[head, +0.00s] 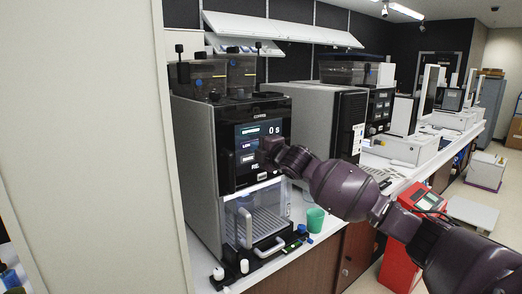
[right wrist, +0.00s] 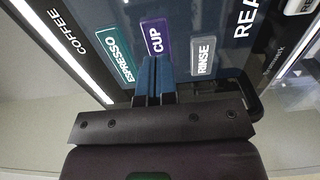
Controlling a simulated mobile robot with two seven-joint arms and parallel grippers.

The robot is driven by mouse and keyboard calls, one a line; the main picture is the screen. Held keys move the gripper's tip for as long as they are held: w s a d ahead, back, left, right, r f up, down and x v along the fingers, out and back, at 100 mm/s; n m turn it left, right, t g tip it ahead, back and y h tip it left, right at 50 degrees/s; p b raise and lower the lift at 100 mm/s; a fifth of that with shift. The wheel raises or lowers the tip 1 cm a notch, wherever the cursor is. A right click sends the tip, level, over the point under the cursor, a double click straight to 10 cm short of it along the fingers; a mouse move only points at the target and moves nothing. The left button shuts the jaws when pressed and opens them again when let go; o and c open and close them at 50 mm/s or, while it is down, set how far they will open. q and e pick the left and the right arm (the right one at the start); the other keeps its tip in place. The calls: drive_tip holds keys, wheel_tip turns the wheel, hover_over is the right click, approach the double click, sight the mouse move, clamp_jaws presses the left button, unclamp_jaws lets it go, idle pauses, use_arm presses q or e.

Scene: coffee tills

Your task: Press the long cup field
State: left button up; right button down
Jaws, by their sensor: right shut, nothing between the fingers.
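The coffee machine (head: 205,140) has a dark front screen with several fields. The long cup field (head: 247,146) is in the middle of the column, with only the start of its label showing in the head view. In the right wrist view it is a purple field (right wrist: 155,36) reading "CUP", the rest hidden behind my fingers. My right gripper (head: 268,147) is shut and empty, its blue fingertips (right wrist: 157,62) over this field; I cannot tell whether they touch. The teal espresso field (right wrist: 117,54) and grey rinse field (right wrist: 203,56) lie either side. My left gripper is not in view.
A green cup (head: 315,219) stands on the white counter beside the machine's drip tray (head: 262,224). A second machine (head: 350,115) stands to the right. A red unit (head: 400,245) stands below the counter. A pale wall panel (head: 80,150) fills the left.

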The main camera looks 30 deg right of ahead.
drive_tip(key=shift+w, duration=0.2)
idle(0.3)
drive_tip(key=shift+w, duration=0.45)
idle(0.4)
drive_tip(key=s+p, duration=0.2)
drive_tip(key=s, duration=0.3)
drive_tip(key=shift+s+d, duration=0.15)
drive_tip(key=shift+s, duration=0.1)
